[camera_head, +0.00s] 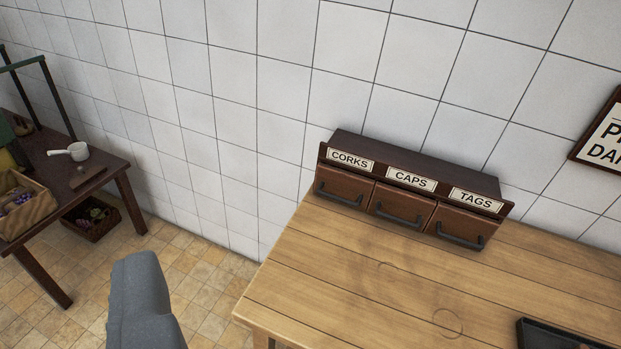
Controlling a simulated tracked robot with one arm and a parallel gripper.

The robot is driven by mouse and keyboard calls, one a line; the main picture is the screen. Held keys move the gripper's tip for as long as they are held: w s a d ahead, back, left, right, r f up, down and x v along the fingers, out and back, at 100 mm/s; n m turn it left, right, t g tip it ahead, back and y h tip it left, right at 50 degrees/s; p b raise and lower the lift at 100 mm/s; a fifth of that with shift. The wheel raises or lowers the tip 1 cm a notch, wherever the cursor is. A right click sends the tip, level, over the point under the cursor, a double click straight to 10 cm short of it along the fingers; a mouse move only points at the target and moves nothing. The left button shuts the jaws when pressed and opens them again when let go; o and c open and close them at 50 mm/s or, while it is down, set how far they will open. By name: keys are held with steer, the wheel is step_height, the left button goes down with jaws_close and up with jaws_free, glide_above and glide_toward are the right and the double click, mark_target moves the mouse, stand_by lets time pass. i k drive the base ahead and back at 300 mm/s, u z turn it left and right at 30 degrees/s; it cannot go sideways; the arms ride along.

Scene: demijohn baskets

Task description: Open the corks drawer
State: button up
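A dark wooden drawer unit (425,168) stands on the wooden table against the tiled wall. Its corks drawer (343,187) is the leftmost of three, under the label CORKS, with a dark bar handle (338,199) low on its front. The drawer looks shut, its front in line with the others. A smooth grey part of my gripper (143,300) shows at the bottom left, in front of the floor and well apart from the drawer. Its two fingertips cannot be made out, so its opening is unclear. Nothing is seen held.
The caps drawer (402,204) and tags drawer (461,225) are beside it, both shut. The wooden table (350,265) is clear in front of the drawers. A dark tray (560,335) lies at its lower right. A dark table (100,178) with a basket stands left, across open floor.

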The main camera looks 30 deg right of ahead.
mark_target(351, 189)
steer(key=z, duration=0.35)
steer(key=i, duration=1.05)
steer(key=z, duration=0.65)
